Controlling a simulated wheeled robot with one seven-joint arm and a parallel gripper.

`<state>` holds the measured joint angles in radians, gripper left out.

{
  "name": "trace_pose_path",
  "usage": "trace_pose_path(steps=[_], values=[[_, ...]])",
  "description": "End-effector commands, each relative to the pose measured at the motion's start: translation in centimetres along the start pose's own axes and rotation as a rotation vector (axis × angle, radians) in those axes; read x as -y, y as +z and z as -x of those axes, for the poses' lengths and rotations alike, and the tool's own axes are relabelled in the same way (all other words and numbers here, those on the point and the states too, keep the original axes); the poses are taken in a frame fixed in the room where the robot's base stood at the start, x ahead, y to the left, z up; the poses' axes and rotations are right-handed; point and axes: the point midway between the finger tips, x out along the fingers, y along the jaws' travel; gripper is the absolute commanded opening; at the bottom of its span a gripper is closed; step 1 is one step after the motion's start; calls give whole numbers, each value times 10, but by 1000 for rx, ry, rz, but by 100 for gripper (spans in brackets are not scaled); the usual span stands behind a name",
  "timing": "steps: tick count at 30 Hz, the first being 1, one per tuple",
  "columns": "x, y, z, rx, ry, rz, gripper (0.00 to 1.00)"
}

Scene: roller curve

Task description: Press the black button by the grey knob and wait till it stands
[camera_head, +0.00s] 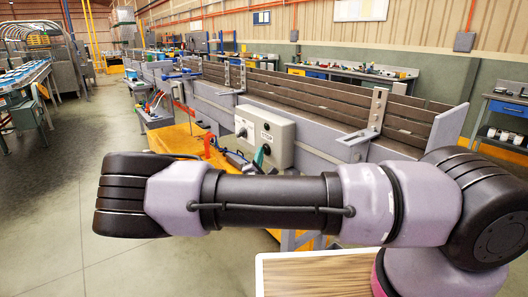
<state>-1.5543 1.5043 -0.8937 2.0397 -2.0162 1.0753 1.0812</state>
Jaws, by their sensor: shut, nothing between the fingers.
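A light grey control box (280,137) is mounted on the near side of the conveyor, a little left of the picture's middle. A round grey knob (241,131) shows on its left face. I cannot make out my gripper in this view.
The roller conveyor (330,100) runs from the right into the far left, with metal brackets along it. An orange bench (180,137) with tools stands under the box. A wooden top (318,275) is at the bottom. Open floor (60,190) lies to the left.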

Motion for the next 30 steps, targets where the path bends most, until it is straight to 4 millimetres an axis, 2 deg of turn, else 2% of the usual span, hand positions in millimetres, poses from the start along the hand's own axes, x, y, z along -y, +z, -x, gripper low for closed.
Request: trace_pose_path(steps=[13, 30], values=[[0, 1, -1, 1, 0, 0, 0], [-8, -8, 11, 1, -1, 1, 0]])
